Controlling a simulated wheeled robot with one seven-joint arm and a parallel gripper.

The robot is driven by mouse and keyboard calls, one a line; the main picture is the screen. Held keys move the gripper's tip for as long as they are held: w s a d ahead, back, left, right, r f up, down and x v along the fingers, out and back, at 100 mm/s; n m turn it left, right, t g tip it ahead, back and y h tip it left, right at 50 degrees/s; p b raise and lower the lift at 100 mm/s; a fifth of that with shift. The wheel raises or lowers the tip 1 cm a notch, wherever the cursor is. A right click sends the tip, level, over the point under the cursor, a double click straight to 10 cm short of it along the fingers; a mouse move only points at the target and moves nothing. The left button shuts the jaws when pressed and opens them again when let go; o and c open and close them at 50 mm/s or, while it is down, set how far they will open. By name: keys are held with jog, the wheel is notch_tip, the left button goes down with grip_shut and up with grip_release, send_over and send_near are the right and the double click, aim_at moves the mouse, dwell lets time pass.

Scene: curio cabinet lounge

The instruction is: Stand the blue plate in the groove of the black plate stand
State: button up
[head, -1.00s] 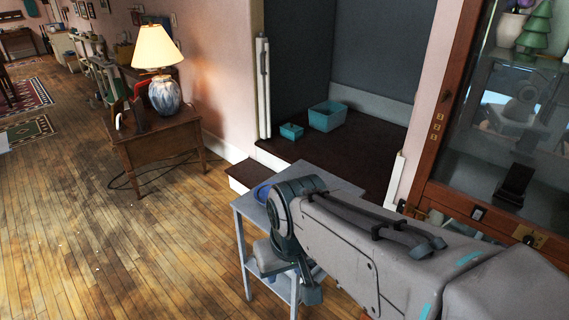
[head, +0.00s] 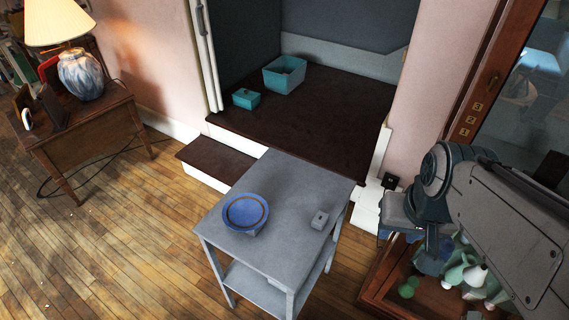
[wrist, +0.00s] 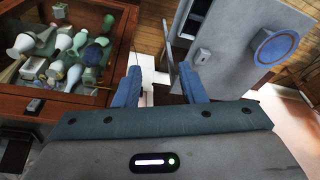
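The blue plate (head: 245,212) has a brown ring and lies face up on the grey side table (head: 285,180), left of its middle. A dark shape (head: 552,172) behind the cabinet glass may be the black plate stand; I cannot tell.
A small grey box (head: 320,220) sits on the table's right part. The wooden cabinet (wrist: 60,95) holds several vases and bottles. A dark raised platform (head: 300,130) with teal boxes lies behind the table. A lamp (head: 80,73) stands on a desk at left.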

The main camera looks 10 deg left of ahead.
jog(key=w+a+f+n+g+y+b, duration=0.1)
jog(key=w+a+f+g+y+b, duration=0.15)
jog(key=a+f+y+b, duration=0.75)
jog(key=w+a+f+t+y+b, duration=0.1)
jog(key=w+a+f+b, duration=0.1)
jog(key=w+f+b, duration=0.1)
jog(key=w+a+f+m+t+y+b, duration=0.1)
jog(key=w+a+f+b, duration=0.1)
jog(key=w+f+b, duration=0.2)
jog(key=w+a+f+t+y+b, duration=0.2)
jog(key=w+f+b, duration=0.1)
jog(key=w+f, duration=0.1)
jog(key=shift+w+m+b, duration=0.1)
jog(key=shift+m+b, duration=0.2)
jog(key=shift+b, duration=0.05)
jog(key=shift+w+a+f, duration=0.1)
jog(key=shift+w+a, duration=0.15)
send_near(266, 206)
jog(key=a, duration=0.1)
jog(key=a+f, duration=0.1)
jog(key=a, duration=0.1)
jog(key=shift+w+a+f+b, duration=0.1)
jog(key=shift+a+f+b, duration=0.15)
jog(key=shift+b, duration=0.15)
jog(key=shift+w+r+x, duration=0.15)
jog(key=shift+x, duration=1.2)
jog(key=shift+w+r+x, duration=0.1)
jog(key=shift+w+x, duration=0.05)
jog(key=shift+x, duration=1.2)
grip_shut()
